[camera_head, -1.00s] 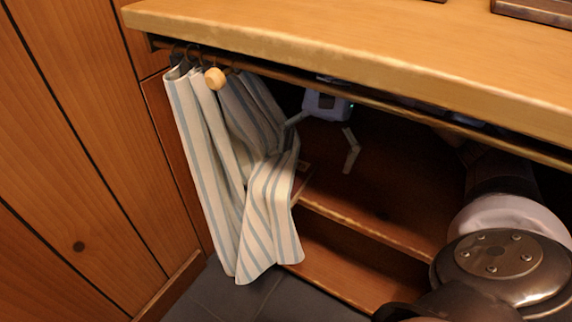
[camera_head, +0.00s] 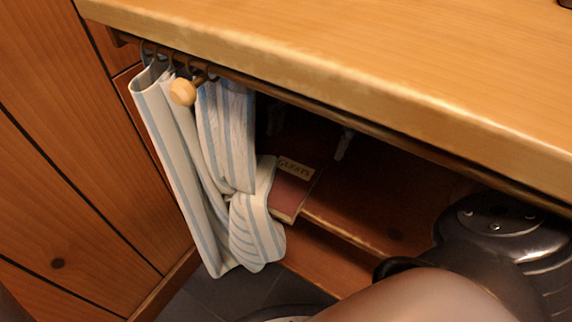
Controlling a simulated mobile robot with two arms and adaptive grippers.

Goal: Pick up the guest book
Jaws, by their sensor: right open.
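The guest book (camera_head: 289,192) is a dark red book with a pale label reading "Guests". It lies on the shelf under the counter, with its left side hidden behind the striped curtain (camera_head: 212,150). My right gripper (camera_head: 309,143) is in the dark space under the counter, above and beyond the book. Its two fingers show apart, one at each side, and it looks empty. The counter edge hides the gripper's body. My left gripper does not show.
The wooden counter (camera_head: 330,60) overhangs the shelf (camera_head: 375,205). Wood panels close off the left. My arm fills the lower right.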

